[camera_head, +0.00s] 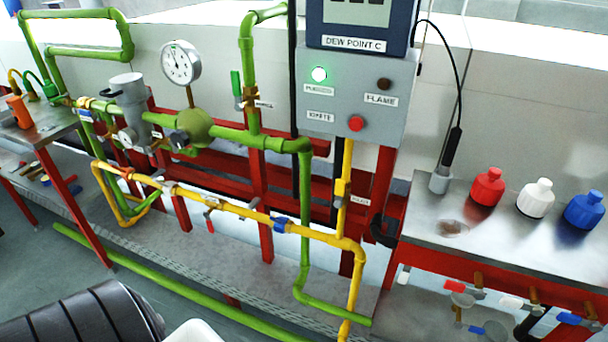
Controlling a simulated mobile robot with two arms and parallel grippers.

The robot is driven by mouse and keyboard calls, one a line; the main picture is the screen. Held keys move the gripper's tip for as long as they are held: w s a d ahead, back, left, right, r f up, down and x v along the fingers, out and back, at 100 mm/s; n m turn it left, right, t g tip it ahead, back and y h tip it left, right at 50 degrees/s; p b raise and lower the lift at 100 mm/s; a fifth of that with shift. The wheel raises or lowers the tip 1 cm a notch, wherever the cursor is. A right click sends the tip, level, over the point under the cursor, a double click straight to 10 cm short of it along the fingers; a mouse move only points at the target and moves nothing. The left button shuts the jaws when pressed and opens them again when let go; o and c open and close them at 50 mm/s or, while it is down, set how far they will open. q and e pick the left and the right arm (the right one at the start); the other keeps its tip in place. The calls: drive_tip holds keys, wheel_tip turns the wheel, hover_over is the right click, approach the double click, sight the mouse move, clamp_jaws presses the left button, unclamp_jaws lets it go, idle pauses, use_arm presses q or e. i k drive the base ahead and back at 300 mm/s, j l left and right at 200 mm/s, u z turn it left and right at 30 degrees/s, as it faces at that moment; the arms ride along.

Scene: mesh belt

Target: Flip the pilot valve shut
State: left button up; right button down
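A yellow valve (342,190) sits on the vertical yellow pipe below the grey control box. Its yellow handle seems to lie along the pipe. A small white tag (359,201) beside it is too small to read surely, so I cannot confirm that it is the pilot valve. Another valve with an upright green handle (237,84) sits on the green riser, with its own small tag.
The control box (358,95) has a lit green lamp (319,74) and a red button (356,123). A pressure gauge (181,63) stands at left. The right-hand bench (450,215) holds red, white and blue bottles. Red frame posts stand behind the pipes.

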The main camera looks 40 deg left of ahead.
sight(340, 184)
drive_tip(key=u, duration=1)
